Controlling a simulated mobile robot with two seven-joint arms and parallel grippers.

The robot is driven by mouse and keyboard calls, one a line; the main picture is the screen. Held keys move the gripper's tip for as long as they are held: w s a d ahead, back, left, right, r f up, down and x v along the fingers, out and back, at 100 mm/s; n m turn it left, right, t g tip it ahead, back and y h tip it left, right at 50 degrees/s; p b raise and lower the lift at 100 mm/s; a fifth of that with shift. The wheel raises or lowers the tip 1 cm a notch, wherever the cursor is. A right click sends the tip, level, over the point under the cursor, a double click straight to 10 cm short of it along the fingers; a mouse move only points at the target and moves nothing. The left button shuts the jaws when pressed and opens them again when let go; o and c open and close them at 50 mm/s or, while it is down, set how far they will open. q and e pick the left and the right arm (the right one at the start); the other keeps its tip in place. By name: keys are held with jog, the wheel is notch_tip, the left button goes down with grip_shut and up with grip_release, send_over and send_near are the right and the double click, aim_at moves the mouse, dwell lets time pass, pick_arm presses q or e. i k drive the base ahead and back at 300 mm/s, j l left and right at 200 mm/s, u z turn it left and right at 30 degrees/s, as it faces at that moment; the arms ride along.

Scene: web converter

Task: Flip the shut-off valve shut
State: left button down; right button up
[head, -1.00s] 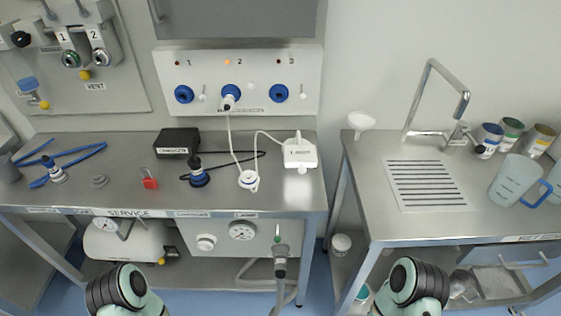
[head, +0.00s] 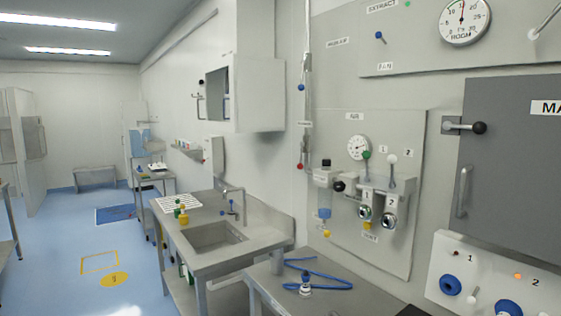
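No part is readably labelled as the shut-off valve, so I cannot tell which one it is. A wall panel (head: 402,240) carries a round gauge (head: 358,147), a green-knobbed lever (head: 366,168) and a white-knobbed lever (head: 392,172), both knobs uppermost. To the left of the panel, a thin vertical wall pipe (head: 304,120) has a blue fitting (head: 302,87) and a red fitting (head: 298,166). Neither gripper shows in the head view.
A steel bench (head: 255,290) with a coiled blue hose (head: 325,279) stands below the panel. A sink table (head: 213,262) is to its left. A grey cabinet door (head: 508,170) is at right. Open blue floor (head: 60,270) lies at left.

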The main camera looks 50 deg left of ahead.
aim_at(300, 166)
jog(key=j+u, duration=0.1)
jog(key=u, duration=1.45)
jog(key=i+j, duration=0.6)
jog(key=j, duration=0.25)
jog(key=i+j, duration=0.55)
jog(key=j, duration=0.3)
jog(key=i+j+z, duration=0.1)
jog(key=i+j, duration=0.5)
jog(key=j, duration=0.25)
